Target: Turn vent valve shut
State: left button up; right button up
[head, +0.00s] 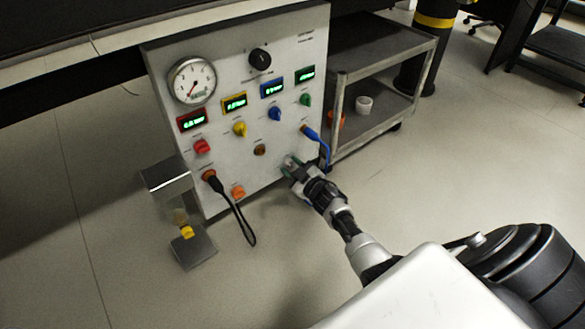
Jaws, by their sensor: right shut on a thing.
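The grey instrument panel (222,140) stands upright and faces me. My right gripper (289,163) reaches from the lower right to the panel's lower right part. It is shut on a small knob there, which I take as the vent valve. The fingers hide most of this knob, so its angle cannot be read. My left gripper is not in view.
The panel carries a round gauge (192,81), a black dial (260,59), red (202,146), yellow (239,129), blue (274,114) and green (305,99) knobs. A blue cable (323,146) and black cable (237,213) flank my gripper. A cart (385,95) stands right.

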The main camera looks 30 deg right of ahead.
jog(key=n+b, duration=0.1)
jog(key=n, duration=0.4)
jog(key=shift+f+n, duration=0.15)
jog(key=shift+n, duration=0.15)
jog(key=n+b, duration=0.2)
jog(key=n, duration=0.3)
jog(key=shift+a+n, duration=0.1)
jog(key=shift+n, duration=0.3)
jog(key=o, duration=0.9)
